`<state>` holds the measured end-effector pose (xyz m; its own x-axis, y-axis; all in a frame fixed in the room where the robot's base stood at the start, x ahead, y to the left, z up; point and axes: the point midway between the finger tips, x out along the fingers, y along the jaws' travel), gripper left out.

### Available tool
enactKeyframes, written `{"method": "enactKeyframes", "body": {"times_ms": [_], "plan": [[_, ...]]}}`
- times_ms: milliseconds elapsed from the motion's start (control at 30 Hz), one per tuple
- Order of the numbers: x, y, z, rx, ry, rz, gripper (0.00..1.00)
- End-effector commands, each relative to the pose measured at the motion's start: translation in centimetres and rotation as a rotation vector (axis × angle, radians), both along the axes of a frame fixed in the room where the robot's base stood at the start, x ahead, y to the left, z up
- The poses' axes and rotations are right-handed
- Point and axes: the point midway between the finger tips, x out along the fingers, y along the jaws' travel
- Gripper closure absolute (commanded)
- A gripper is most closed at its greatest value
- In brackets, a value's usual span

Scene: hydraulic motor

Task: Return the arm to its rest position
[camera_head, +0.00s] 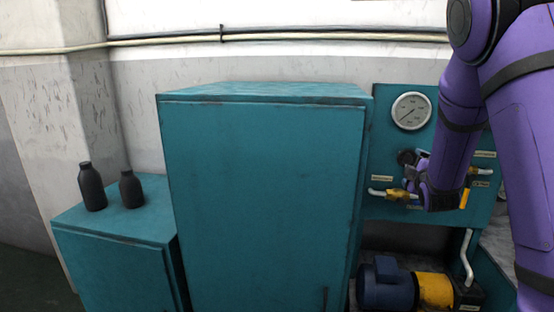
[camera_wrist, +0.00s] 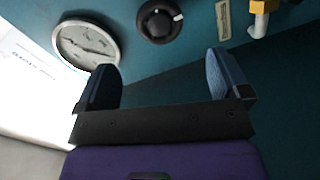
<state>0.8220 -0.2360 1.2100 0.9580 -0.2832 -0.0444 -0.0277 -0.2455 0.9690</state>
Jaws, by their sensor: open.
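My purple arm (camera_head: 460,110) reaches down on the right of the head view, in front of the teal control panel (camera_head: 386,110). My gripper (camera_wrist: 162,85) is open, with its two dark blue fingers apart and nothing between them in the wrist view. In the head view the gripper is mostly hidden or dark against the panel, near the yellow valve fitting (camera_head: 398,194). In the wrist view a black knob (camera_wrist: 159,21) lies beyond the fingers, apart from them. The round gauge (camera_wrist: 86,44) is to its left.
A tall teal cabinet (camera_head: 262,180) stands left of the panel. Two dark bottles (camera_head: 91,187) (camera_head: 131,189) stand on a lower cabinet (camera_head: 110,265). A blue and yellow motor (camera_head: 388,287) sits below the panel. A yellow fitting (camera_wrist: 262,7) is at the wrist view's top right.

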Motion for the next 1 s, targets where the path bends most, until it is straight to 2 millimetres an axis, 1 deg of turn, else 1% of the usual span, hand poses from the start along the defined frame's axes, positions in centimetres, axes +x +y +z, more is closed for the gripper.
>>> {"method": "enactKeyframes", "body": {"times_ms": [33,167,267,467,567,767,967,1000], "plan": [[-0.4,0.2,0.8,0.05,0.008,-0.006,0.06],[-2.0,1.2,2.3,0.224,0.06,-0.023,0.06],[-3.6,2.2,3.5,0.36,0.105,-0.037,0.06],[-7.5,4.8,5.7,0.61,0.204,-0.065,0.06],[-9.9,6.3,6.8,0.722,0.256,-0.082,0.06],[-15.4,9.2,8.7,0.915,0.369,-0.129,0.06],[-21.8,11.9,10.2,1.065,0.485,-0.202,0.06],[-23.2,12.5,10.4,1.09,0.508,-0.22,0.06]]}}
